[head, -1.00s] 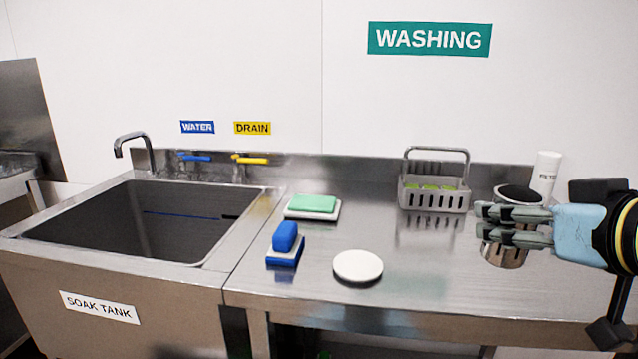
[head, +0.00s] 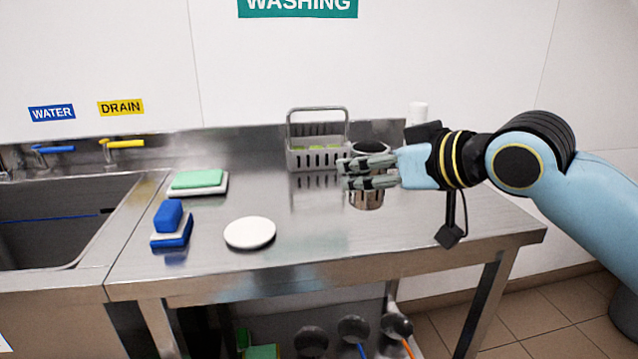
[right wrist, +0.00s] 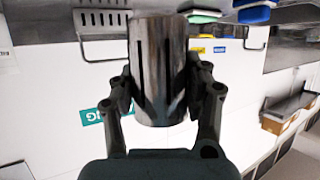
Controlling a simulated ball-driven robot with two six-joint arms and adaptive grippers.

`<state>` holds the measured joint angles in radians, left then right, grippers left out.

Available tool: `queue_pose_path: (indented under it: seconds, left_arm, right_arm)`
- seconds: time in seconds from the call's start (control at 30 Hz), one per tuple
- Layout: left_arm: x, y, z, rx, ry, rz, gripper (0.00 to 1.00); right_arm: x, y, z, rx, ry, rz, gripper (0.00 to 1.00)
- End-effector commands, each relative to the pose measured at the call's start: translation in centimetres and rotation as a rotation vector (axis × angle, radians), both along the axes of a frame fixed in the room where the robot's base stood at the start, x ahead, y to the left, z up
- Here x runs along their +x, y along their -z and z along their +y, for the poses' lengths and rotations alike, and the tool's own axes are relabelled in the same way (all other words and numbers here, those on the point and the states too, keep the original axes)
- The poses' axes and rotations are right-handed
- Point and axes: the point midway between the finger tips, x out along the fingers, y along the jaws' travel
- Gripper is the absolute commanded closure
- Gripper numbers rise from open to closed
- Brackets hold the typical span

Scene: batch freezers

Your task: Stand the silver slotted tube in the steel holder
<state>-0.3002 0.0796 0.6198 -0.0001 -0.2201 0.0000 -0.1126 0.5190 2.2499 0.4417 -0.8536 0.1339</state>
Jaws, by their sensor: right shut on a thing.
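The silver slotted tube (right wrist: 158,75) is a shiny cylinder with dark vertical slots, gripped between both fingers in the right wrist view. In the head view its lower end (head: 366,201) shows below my right gripper (head: 350,175), and its dark open top shows above the fingers. The gripper is shut on its side, and the tube looks upright. I cannot tell whether it touches the table. I cannot make out a separate steel holder for certain. A grey slotted basket (head: 303,160) with a handle stands behind and left of the tube. My left gripper is not in view.
On the steel table (head: 320,240) are a white disc (head: 250,232), a blue brush (head: 168,215), and a green pad (head: 197,179) on a white tray. A white cylinder (head: 417,113) stands at the back. The sink (head: 50,225) is at left. The front right table is clear.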

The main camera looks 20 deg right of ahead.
Motion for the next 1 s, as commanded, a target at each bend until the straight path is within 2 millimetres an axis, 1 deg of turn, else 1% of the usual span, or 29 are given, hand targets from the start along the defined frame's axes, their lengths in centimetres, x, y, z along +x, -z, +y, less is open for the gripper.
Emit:
queue_pose_path:
  seconds: [0.03,0.1,0.2,0.3,0.4,0.5,0.6,0.67,0.9,1.0]
  left_arm:
    - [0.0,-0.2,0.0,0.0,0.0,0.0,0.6]
    - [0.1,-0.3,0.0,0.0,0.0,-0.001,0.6]
    - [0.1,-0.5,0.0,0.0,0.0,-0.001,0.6]
    - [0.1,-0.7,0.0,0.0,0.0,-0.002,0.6]
    - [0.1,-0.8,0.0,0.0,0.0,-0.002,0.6]
    - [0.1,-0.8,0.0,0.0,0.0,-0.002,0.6]
    - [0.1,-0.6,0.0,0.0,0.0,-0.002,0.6]
    - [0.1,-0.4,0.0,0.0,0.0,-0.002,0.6]
    - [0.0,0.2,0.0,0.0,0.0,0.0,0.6]
    - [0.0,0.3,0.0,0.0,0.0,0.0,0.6]
  right_arm:
    - [1.3,0.2,-2.0,-0.006,0.044,-0.002,0.87]
    - [3.0,0.3,-4.7,-0.006,0.104,-0.003,0.87]
    - [4.9,0.0,-8.2,-0.006,0.174,-0.005,0.87]
    - [6.3,-0.7,-10.8,-0.003,0.217,-0.005,0.87]
    - [7.1,-1.8,-12.2,-0.001,0.234,-0.005,0.87]
    - [7.6,-2.6,-12.4,0.003,0.237,-0.004,0.87]
    - [8.6,-2.1,-11.9,0.01,0.239,-0.004,0.87]
    - [9.5,-1.5,-11.2,0.013,0.238,-0.003,0.87]
    - [14.5,2.1,-8.0,0.01,0.235,-0.001,0.87]
    - [16.0,3.2,-7.0,0.007,0.234,0.0,0.87]
